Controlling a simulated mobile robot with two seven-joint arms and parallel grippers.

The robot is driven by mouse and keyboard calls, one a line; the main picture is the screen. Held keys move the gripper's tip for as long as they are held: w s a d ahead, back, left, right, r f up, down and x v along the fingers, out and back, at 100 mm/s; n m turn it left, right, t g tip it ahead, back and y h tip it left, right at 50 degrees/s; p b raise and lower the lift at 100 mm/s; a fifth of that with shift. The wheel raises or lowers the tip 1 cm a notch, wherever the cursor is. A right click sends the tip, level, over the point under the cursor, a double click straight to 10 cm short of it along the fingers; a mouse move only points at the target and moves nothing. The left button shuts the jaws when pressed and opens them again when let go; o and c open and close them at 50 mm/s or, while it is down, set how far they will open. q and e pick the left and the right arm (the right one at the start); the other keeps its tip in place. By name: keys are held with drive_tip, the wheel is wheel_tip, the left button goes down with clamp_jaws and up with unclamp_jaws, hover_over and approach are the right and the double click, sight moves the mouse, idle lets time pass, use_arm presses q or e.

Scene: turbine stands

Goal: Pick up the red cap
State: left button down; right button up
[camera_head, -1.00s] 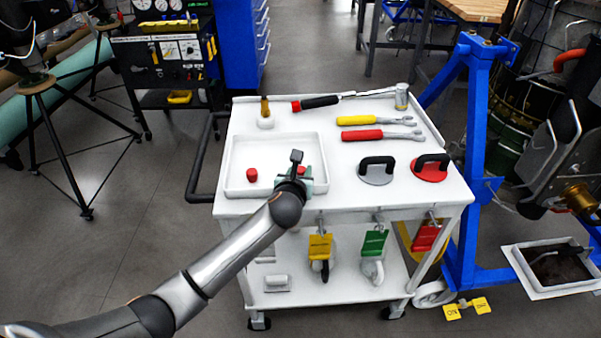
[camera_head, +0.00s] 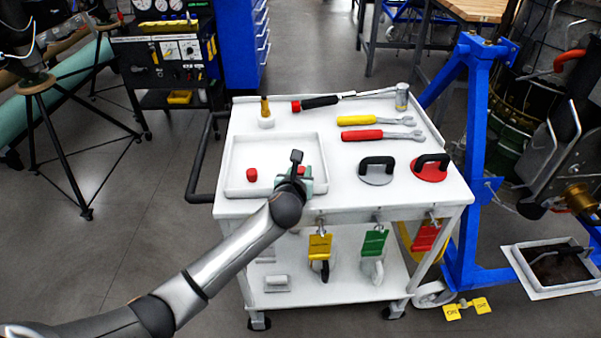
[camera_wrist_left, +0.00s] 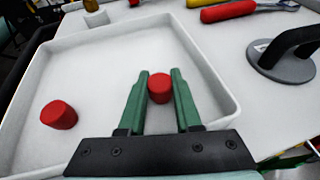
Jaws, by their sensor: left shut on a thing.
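A red cap (camera_wrist_left: 160,87) sits between the two green fingers of my left gripper (camera_wrist_left: 160,80), which is shut on it inside the white tray. In the head view this cap (camera_head: 301,171) shows only in part behind my left gripper (camera_head: 303,177). A second red cap (camera_wrist_left: 59,115) lies apart in the left part of the tray; it also shows in the head view (camera_head: 252,175). My right gripper is in neither view.
The white tray (camera_head: 229,160) stands on a white cart (camera_head: 340,200). Wrenches with yellow (camera_head: 357,120) and red (camera_head: 361,135) handles lie behind right. A grey suction cup (camera_head: 376,172) and a red one (camera_head: 429,168) stand right of the tray.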

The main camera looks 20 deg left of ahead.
sight(300, 169)
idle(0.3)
use_arm(q)
drive_tip(key=shift+r, duration=0.55)
wheel_tip(300, 169, up, 2)
drive_tip(key=shift+r+p, duration=0.2)
drive_tip(key=shift+p, duration=0.4)
drive_tip(key=s+d+r+p, duration=0.2)
drive_tip(key=s+d+r, duration=0.6)
drive_tip(key=s, duration=0.3)
drive_tip(key=shift+s+r+p, duration=0.3)
drive_tip(key=shift+r, duration=0.45)
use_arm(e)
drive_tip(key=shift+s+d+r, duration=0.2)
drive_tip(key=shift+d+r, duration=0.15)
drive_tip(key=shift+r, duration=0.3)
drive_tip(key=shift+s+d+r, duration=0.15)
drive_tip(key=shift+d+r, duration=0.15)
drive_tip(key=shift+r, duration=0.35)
use_arm(q)
drive_tip(key=c, duration=1.2)
unclamp_jaws()
clamp_jaws()
